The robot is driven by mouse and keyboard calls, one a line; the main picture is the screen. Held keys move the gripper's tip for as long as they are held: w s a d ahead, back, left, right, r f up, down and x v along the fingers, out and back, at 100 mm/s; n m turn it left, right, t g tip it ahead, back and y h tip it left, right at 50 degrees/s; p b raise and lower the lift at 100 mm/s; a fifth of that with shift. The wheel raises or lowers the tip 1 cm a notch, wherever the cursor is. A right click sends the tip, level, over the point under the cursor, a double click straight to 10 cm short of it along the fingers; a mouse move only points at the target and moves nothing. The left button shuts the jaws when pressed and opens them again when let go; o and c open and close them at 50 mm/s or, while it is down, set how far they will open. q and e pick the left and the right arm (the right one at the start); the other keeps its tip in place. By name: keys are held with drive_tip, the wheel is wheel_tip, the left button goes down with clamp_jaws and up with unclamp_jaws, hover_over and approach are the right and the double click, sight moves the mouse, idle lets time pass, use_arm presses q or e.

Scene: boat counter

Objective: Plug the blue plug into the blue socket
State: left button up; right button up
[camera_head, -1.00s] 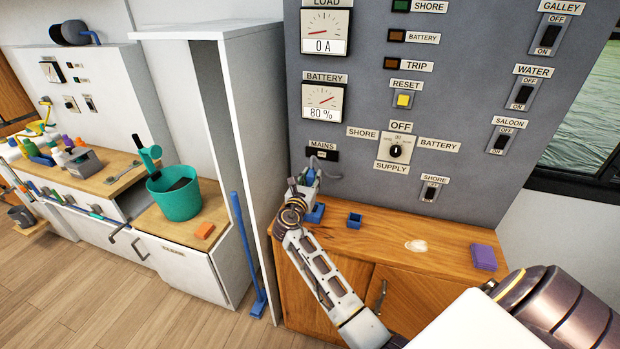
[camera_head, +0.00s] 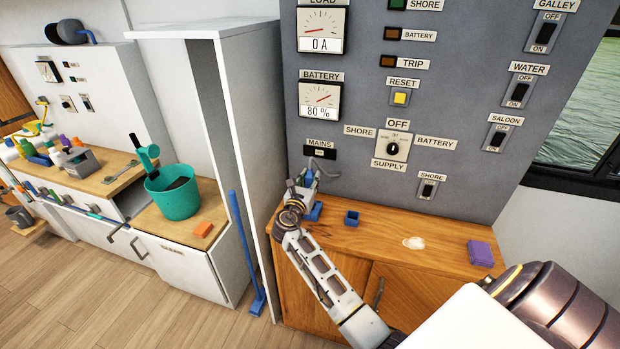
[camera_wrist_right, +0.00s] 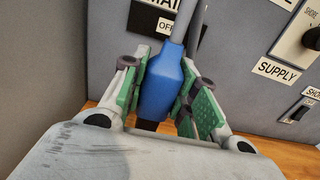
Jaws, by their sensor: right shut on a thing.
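My right gripper (camera_head: 305,183) is above the left end of the wooden counter, close to the grey panel. In the right wrist view its green-padded fingers (camera_wrist_right: 165,85) are shut on the blue plug (camera_wrist_right: 159,88), one on each side. A grey cable runs up from the plug's far end; its near end is partly hidden by the gripper body. In the head view a blue piece (camera_head: 314,213) stands on the counter just below the gripper, and a small open blue box (camera_head: 352,218) stands to its right. I cannot tell which is the blue socket. My left gripper is not in view.
A tall white cabinet side (camera_head: 258,130) stands close on the left. A pale patch (camera_head: 413,242) and purple block (camera_head: 480,253) lie to the right.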

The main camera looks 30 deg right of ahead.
drive_tip(key=shift+f+b, duration=1.15)
drive_tip(key=shift+f, duration=1.2)
drive_tip(key=shift+p, duration=1)
idle(0.8)
drive_tip(key=shift+f+b, duration=1.15)
drive_tip(key=shift+f, duration=0.85)
idle(1.1)
drive_tip(key=o, duration=1.1)
drive_tip(key=shift+s+a, duration=0.1)
